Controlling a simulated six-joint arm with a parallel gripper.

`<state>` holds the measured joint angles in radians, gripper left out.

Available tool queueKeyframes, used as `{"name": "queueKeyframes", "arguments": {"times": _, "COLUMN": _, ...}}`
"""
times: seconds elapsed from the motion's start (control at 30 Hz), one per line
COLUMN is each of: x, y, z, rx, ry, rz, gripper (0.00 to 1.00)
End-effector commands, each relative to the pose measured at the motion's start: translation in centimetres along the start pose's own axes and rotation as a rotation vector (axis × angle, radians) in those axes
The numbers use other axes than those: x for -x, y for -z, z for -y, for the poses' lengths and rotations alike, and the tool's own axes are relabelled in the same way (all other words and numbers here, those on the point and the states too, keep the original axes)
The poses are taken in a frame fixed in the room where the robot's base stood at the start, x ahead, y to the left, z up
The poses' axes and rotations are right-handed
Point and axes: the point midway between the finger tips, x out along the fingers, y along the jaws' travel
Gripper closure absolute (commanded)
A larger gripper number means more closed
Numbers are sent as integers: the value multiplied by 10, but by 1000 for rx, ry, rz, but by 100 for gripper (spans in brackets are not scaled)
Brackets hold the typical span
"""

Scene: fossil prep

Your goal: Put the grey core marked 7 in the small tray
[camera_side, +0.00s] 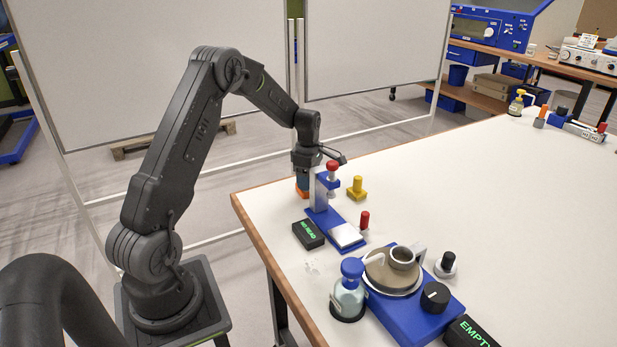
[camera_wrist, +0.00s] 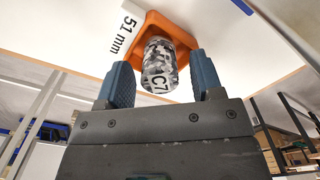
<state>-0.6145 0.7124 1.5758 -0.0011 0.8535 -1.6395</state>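The grey core (camera_wrist: 158,68), mottled and marked C7, shows in the wrist view between the two blue fingers of my gripper (camera_wrist: 163,80). A narrow gap shows on both sides of it, so the gripper looks open around it. The core overlaps an orange tray-like piece (camera_wrist: 152,25); whether it rests inside or is just above cannot be told. In the side view my gripper (camera_side: 303,183) points down over this orange piece (camera_side: 302,193) near the table's left edge, partly behind a blue-and-grey stand. The core is hidden there. No other small tray is clearly seen.
The stand (camera_side: 320,192) with a red knob is close right of my gripper. A yellow knobbed piece (camera_side: 357,190), a red-topped peg (camera_side: 364,220), a black NO READ display (camera_side: 308,234), a blue-capped jar (camera_side: 348,292) and a blue turntable unit (camera_side: 410,315) stand nearby.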

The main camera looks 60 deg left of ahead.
Motion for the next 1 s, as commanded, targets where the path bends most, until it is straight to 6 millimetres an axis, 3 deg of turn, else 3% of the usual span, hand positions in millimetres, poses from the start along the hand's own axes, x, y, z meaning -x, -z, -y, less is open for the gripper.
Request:
{"name": "queueKeyframes", "arguments": {"times": 0.23, "x": 1, "y": 0, "z": 0, "rx": 0, "ry": -1, "rz": 0, "gripper": 39}}
{"name": "queueKeyframes", "arguments": {"times": 0.37, "x": 12, "y": 0, "z": -1, "rx": 0, "ry": -4, "rz": 0, "gripper": 39}}
{"name": "queueKeyframes", "arguments": {"times": 0.8, "x": 98, "y": 0, "z": 0, "rx": 0, "ry": -3, "rz": 0, "gripper": 39}}
{"name": "queueKeyframes", "arguments": {"times": 1.0, "x": 119, "y": 0, "z": 0, "rx": 0, "ry": -1, "rz": 0, "gripper": 39}}
